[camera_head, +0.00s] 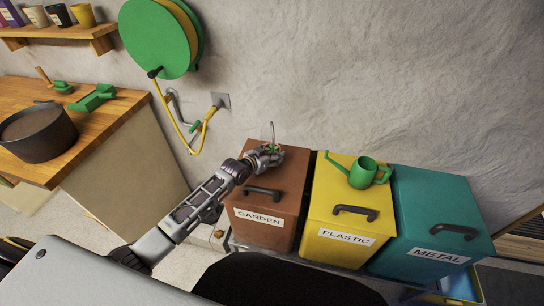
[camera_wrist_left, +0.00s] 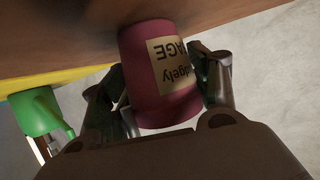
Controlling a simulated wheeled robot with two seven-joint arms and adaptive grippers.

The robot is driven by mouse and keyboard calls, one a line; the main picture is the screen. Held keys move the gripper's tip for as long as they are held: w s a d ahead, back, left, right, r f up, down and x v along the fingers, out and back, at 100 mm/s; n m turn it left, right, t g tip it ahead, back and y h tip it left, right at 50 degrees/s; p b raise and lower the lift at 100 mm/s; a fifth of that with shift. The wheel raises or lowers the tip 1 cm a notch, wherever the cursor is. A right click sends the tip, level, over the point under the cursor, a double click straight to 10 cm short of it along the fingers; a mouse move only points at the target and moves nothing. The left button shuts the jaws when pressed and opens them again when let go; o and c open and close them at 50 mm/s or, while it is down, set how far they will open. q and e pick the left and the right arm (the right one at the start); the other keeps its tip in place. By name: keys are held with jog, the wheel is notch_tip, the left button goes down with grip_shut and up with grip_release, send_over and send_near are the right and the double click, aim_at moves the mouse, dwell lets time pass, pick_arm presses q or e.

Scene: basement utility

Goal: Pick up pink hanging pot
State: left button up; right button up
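The pink pot (camera_wrist_left: 150,75) shows in the left wrist view as a dark pink, tapered pot with a tan label, seen upside down. In the head view it is mostly hidden by my left gripper (camera_head: 268,155), with a thin wire hook (camera_head: 272,130) rising above it. The pot is at the brown bin's lid. My left gripper's fingers (camera_wrist_left: 160,85) are on both sides of the pot, very close to its walls. Whether they press on it is not clear. My right gripper is not in view.
The brown GARDEN bin (camera_head: 268,200) stands beside the yellow PLASTIC bin (camera_head: 335,215) and teal METAL bin (camera_head: 440,215). A green watering can (camera_head: 363,172) sits on the yellow lid. A hose reel (camera_head: 160,38) hangs on the wall. A wooden counter (camera_head: 95,130) is at left.

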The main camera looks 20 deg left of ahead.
pick_arm(q)
jog(key=c, duration=0.7)
jog(key=shift+r, duration=0.1)
notch_tip(320, 180, up, 10)
jog(key=shift+f+p, duration=0.15)
jog(key=shift+p, duration=0.2)
dwell(0.6)
